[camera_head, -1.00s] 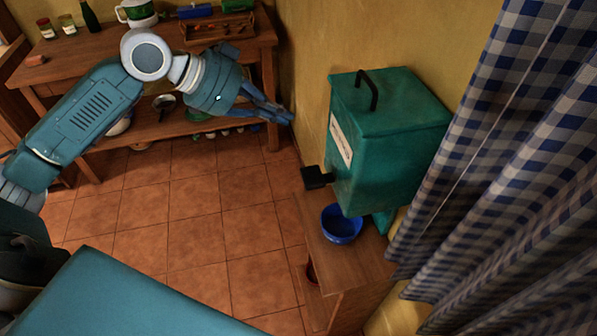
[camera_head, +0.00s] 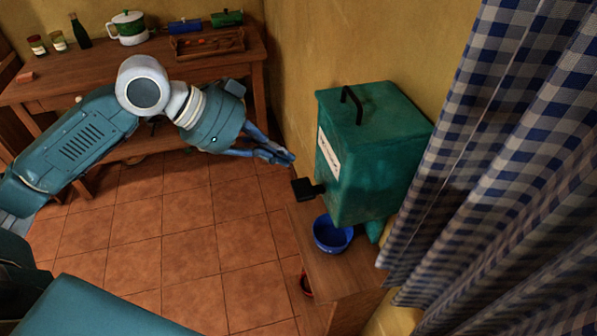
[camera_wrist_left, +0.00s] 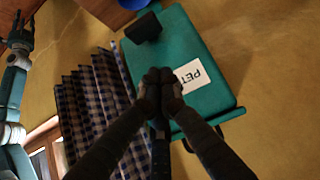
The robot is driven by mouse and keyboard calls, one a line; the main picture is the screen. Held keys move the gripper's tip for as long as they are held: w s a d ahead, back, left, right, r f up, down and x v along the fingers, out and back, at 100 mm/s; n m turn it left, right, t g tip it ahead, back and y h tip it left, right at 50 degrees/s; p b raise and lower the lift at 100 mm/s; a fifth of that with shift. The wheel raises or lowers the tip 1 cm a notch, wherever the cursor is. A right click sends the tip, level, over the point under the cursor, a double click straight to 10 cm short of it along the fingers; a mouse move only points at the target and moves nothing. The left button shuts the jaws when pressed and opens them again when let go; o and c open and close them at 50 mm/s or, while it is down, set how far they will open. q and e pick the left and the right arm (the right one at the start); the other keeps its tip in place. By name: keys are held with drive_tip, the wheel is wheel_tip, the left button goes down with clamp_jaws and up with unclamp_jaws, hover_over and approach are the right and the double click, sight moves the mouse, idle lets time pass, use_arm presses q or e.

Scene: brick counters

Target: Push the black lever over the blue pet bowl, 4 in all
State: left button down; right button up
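The black lever (camera_head: 304,189) sticks out from the lower front of the teal dispenser (camera_head: 375,165). The blue pet bowl (camera_head: 332,237) stands below on the wooden counter, partly under the dispenser. My left gripper (camera_head: 290,158) is shut and empty, its fingertips above and slightly left of the lever in the head view, apart from it. The left wrist view, upside down, shows the closed fingertips (camera_wrist_left: 160,80) in front of the dispenser's label. The lever (camera_wrist_left: 144,28) and a bit of the bowl (camera_wrist_left: 133,3) show above them. My right gripper (camera_wrist_left: 18,28) seems to show small and dark at the left edge.
A blue checked curtain (camera_head: 470,150) hangs close to the dispenser's right. A wooden table (camera_head: 160,75) at the back holds a white and green pot (camera_head: 128,28), a tray (camera_head: 208,44) and jars. The tiled floor (camera_head: 190,250) in the middle is clear.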

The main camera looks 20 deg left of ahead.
sight(299, 187)
use_arm(q)
drive_tip(key=p+x, duration=0.1)
drive_tip(key=x, duration=0.4)
drive_tip(key=shift+w+d+f, duration=0.1)
drive_tip(key=shift+d+f, duration=0.05)
drive_tip(key=shift+d, duration=0.15)
wheel_tip(299, 187, down, 2)
drive_tip(key=shift+a+f+p, duration=0.1)
drive_tip(key=shift+f+p, duration=0.1)
drive_tip(key=shift+p, duration=0.35)
drive_tip(key=shift+a+f, duration=0.1)
drive_tip(key=shift+f, duration=0.55)
